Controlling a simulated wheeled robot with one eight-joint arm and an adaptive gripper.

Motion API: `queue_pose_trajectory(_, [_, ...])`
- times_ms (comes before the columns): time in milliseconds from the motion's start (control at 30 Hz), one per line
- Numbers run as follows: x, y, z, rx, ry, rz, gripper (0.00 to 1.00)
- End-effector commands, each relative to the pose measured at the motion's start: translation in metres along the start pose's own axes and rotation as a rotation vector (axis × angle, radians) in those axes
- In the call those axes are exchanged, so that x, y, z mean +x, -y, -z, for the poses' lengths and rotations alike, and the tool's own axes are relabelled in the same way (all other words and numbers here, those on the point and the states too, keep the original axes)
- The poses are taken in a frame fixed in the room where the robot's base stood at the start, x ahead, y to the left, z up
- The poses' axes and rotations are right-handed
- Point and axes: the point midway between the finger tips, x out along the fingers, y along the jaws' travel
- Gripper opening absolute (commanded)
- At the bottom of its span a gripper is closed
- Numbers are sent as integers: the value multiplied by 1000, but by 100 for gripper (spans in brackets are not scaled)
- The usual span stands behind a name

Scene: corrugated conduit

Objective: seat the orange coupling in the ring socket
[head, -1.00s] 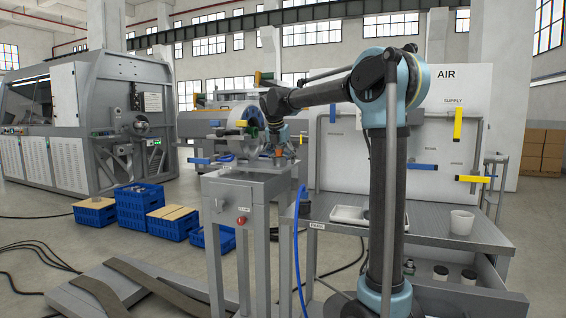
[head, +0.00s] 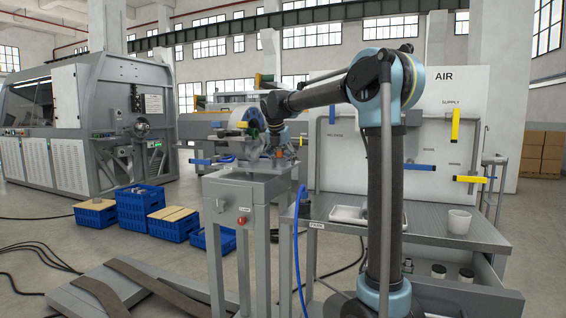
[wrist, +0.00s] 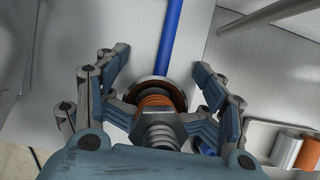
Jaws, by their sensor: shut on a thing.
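In the wrist view my gripper (wrist: 160,107) is shut on the coupling (wrist: 155,101), with a finger on each side of its grey hex body. The coupling has an orange ribbed band at its far end and a grey threaded part toward me. A dark ring with a brown rim, seemingly the ring socket (wrist: 154,82), lies directly beyond the orange band. The band overlaps the ring's opening in the picture; I cannot tell how deep it sits.
A blue hose (wrist: 172,45) runs beyond the ring in the wrist view. In the head view, a metal bench (head: 430,232) with a white cup (head: 459,221) stands right of the stand; blue crates (head: 142,212) are left.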

Motion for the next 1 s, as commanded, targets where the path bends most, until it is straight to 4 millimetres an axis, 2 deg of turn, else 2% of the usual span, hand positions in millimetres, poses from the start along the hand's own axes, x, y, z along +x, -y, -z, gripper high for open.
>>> queue_pose_trajectory(33, [6,1,10,-2,-23,5,10])
queue_pose_trajectory(367, [3,0,6,-1,-26,6,9])
queue_pose_trajectory(1000, [-24,6,1,4,-9,3,6])
